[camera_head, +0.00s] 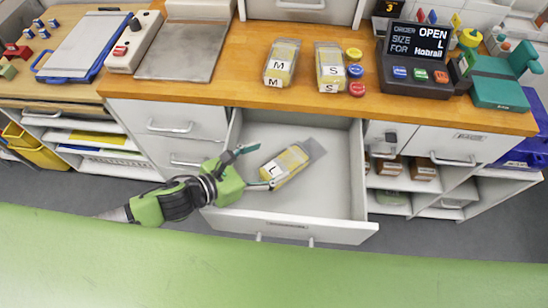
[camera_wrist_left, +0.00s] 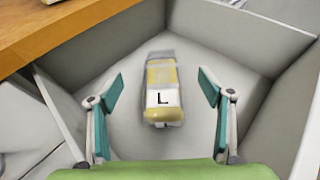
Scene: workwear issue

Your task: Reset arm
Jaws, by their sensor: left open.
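My left gripper (camera_head: 255,167) reaches in from the left over the open drawer (camera_head: 340,190), and its jaws are open and empty. In the left wrist view the two teal fingertips (camera_wrist_left: 160,92) stand apart, with the yellow package marked L (camera_wrist_left: 162,78) between and beyond them. That package (camera_head: 290,163) lies tilted on the drawer floor, and a fingertip overlaps its lower left end in the head view. I cannot tell whether they touch. My right gripper is not in view.
Packages marked M (camera_head: 282,62) and S (camera_head: 330,66) stand on the wooden counter (camera_head: 220,92) above the drawer. A display (camera_head: 420,40) reads "ORDER OPEN, SIZE L FOR Hobrail". The drawer's walls surround the gripper's working space. The drawer floor right of the package is clear.

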